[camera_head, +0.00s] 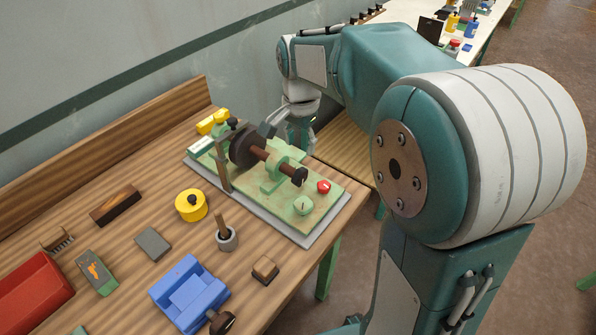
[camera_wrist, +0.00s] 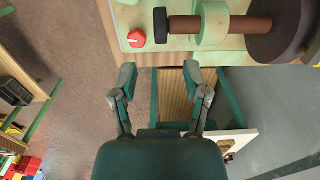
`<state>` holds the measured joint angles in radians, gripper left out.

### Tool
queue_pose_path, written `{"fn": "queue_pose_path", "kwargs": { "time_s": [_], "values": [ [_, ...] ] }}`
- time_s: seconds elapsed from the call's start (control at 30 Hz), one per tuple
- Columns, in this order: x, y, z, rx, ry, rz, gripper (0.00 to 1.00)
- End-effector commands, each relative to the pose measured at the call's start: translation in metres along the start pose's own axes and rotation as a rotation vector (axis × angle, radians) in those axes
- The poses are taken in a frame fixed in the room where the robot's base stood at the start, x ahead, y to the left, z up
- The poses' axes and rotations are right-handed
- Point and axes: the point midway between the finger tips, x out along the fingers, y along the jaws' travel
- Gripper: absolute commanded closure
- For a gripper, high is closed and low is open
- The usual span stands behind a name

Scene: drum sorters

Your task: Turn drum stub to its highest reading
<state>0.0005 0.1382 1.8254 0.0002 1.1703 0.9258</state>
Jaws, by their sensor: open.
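The drum sorter stands on a light green base (camera_head: 325,207) at the table's right end. Its dark drum (camera_head: 243,147) sits on a brown shaft (camera_head: 278,165), which passes through a green bearing and ends in a black knob (camera_head: 299,177). In the wrist view, the knob (camera_wrist: 160,25), shaft (camera_wrist: 185,26) and drum (camera_wrist: 275,32) lie along the top edge. My gripper (camera_wrist: 160,74) is open and empty, its fingertips below the knob and shaft in that picture and apart from them. In the head view it is partly hidden behind the machine. No reading is legible.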

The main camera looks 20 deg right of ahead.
Motion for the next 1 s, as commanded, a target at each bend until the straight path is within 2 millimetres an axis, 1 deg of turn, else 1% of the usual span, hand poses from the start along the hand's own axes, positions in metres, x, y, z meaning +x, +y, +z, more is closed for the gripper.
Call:
{"fn": "queue_pose_path", "kwargs": {
  "time_s": [0.17, 0.23, 0.5, 0.7, 0.83, 1.0],
  "values": [
    [0.009, -0.003, -0.002, 0.020, -0.007, 0.009, 0.40],
    [0.017, -0.003, -0.002, 0.019, -0.007, 0.009, 0.40],
    [0.067, -0.002, -0.001, 0.017, -0.008, 0.011, 0.40],
    [0.098, -0.002, -0.002, 0.016, -0.006, 0.009, 0.40],
    [0.108, -0.002, -0.001, 0.016, -0.005, 0.007, 0.40],
    [0.111, -0.002, -0.002, 0.016, -0.005, 0.006, 0.40]
  ]
}}
